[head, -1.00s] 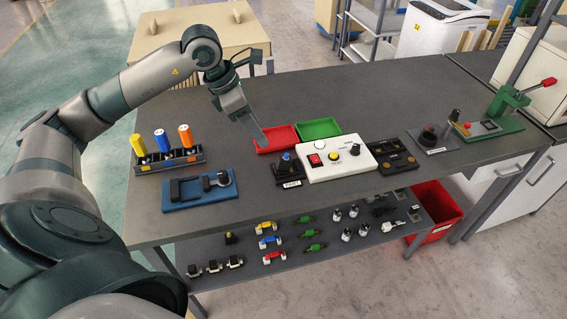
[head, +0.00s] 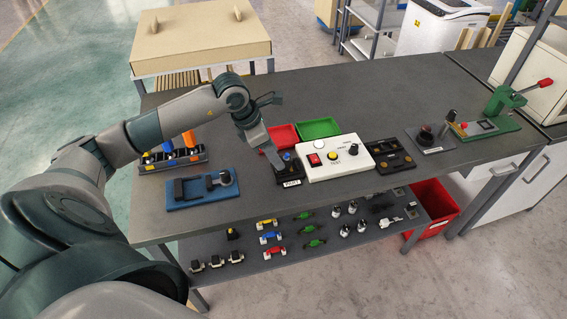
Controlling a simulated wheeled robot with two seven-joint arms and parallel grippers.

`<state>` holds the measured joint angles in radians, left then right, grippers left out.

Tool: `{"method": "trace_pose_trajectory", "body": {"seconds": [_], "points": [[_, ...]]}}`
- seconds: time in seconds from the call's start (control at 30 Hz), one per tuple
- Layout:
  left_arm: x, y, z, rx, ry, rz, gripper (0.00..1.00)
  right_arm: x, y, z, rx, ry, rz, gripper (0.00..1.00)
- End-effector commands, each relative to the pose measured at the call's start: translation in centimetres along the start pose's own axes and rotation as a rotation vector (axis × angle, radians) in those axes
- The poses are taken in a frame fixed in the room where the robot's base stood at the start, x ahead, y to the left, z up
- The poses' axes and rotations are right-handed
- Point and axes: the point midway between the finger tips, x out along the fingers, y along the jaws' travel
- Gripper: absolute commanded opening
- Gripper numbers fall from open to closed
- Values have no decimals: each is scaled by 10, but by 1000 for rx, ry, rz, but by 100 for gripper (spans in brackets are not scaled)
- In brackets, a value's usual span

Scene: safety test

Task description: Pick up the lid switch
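No part is clearly marked as the lid switch, and I cannot tell which one it is. My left gripper (head: 276,161) points down at the left edge of this fixture. Whether it touches the fixture, and whether its fingers are open or shut, is too small to tell. My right gripper is out of view.
A red tray (head: 285,136) and a green tray (head: 318,128) lie behind the panel. A blue fixture (head: 203,189) and a bottle rack (head: 172,162) stand left. Several small parts lie on the lower shelf (head: 290,256). A green lever press (head: 504,99) stands right.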

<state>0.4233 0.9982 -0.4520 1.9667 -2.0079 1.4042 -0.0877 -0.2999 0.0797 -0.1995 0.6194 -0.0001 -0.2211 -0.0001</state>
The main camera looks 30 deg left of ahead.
Motion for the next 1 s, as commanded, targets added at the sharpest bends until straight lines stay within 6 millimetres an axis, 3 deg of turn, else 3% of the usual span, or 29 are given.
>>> {"method": "trace_pose_trajectory", "body": {"seconds": [0.33, 0.73, 1.0], "points": [[7, 2, 5, -1, 0, -3, 42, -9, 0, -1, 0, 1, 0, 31], [49, 7, 11, -2, 0, -2, 42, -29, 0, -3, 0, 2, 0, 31], [52, 8, 11, 0, 0, 0, 42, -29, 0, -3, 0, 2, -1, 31]]}}
